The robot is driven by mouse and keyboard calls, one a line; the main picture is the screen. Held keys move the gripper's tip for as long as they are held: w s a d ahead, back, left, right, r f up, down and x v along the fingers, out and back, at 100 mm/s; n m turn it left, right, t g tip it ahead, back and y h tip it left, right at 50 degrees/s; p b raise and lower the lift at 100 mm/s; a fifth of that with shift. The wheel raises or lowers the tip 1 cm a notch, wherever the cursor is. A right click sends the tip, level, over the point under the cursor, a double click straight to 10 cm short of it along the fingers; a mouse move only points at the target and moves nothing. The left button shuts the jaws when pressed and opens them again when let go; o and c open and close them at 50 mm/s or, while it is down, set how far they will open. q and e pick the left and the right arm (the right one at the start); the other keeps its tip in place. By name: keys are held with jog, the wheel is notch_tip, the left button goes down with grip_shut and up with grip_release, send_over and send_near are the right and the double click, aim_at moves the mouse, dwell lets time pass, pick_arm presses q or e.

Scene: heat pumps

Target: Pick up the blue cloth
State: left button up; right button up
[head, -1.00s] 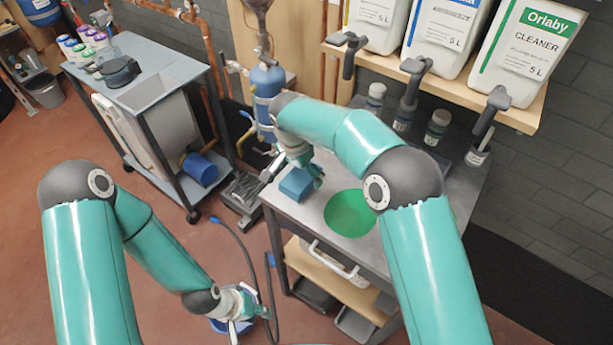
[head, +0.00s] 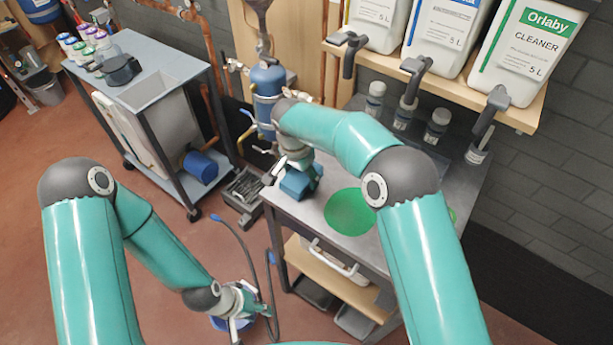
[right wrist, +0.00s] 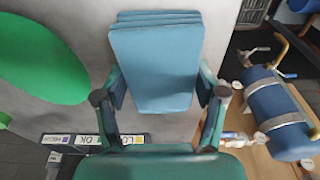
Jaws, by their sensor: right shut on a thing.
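The blue cloth (head: 297,187) is a thick folded stack near the left edge of the grey metal bench top. It also shows in the right wrist view (right wrist: 153,62), with its layered edge at the top. My right gripper (right wrist: 160,86) has a finger on each side of the cloth and is shut on it. In the head view my right gripper (head: 294,176) is right over the cloth; I cannot tell whether the cloth is clear of the bench. My left gripper (head: 246,312) hangs low above the floor, left of the bench; its fingers are too small to read.
A green disc (head: 349,211) lies on the bench (head: 392,158) right of the cloth. Several dark-capped bottles (head: 404,116) stand at the back, under a shelf (head: 455,88) of large jugs. A blue cylinder (head: 267,88) stands behind the bench. A grey cart (head: 160,75) is at the left.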

jog(key=shift+r, duration=0.1)
notch_tip(320, 180, up, 9)
jog(key=shift+r+b, duration=0.1)
jog(key=shift+b, duration=0.55)
notch_tip(320, 180, up, 11)
jog(key=p, duration=0.2)
send_over(301, 174)
jog(key=shift+f, duration=0.2)
jog(key=o, duration=0.5)
jog(key=c, duration=0.4)
